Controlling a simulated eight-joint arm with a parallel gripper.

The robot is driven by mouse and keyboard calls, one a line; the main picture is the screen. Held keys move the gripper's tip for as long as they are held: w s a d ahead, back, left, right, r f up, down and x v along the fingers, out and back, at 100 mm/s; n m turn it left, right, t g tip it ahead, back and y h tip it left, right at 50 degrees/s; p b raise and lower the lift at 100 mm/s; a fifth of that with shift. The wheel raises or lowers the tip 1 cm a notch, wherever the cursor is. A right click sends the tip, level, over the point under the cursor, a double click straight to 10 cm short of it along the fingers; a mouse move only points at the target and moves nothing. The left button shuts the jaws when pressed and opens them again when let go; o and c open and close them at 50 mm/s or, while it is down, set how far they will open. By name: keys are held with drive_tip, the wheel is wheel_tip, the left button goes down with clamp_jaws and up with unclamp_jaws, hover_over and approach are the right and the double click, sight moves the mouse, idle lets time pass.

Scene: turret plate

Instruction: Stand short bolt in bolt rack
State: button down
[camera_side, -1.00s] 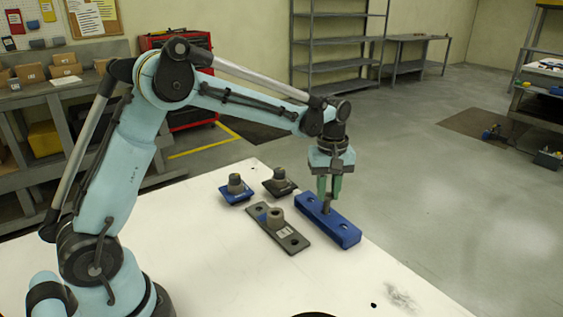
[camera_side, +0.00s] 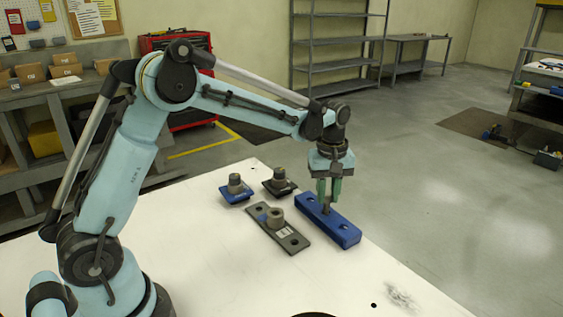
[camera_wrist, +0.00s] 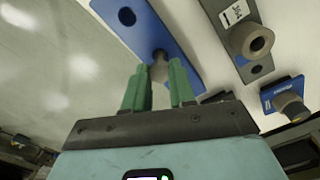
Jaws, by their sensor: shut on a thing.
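The blue bolt rack (camera_side: 345,236) is a long block with holes along its top, lying near the table's far right edge. It also shows in the wrist view (camera_wrist: 150,32), with an empty hole towards its top end. The short bolt (camera_side: 326,208) is a small grey-brown shank, upright at the rack's middle hole. In the wrist view the bolt (camera_wrist: 159,70) sits between the green fingers. My gripper (camera_side: 328,197) is shut on the bolt just above the rack. How deep the bolt sits in the hole is hidden.
A grey plate (camera_side: 292,241) with a round boss lies left of the rack. Behind it stand a blue-based fitting (camera_side: 236,188) and a dark-based fitting (camera_side: 279,184). The white table (camera_side: 220,260) is clear in front.

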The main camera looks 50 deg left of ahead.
drive_tip(key=shift+f, duration=0.65)
idle(0.6)
drive_tip(key=c, duration=0.5)
unclamp_jaws()
drive_tip(key=shift+r, duration=0.1)
drive_tip(key=shift+r, duration=3.4)
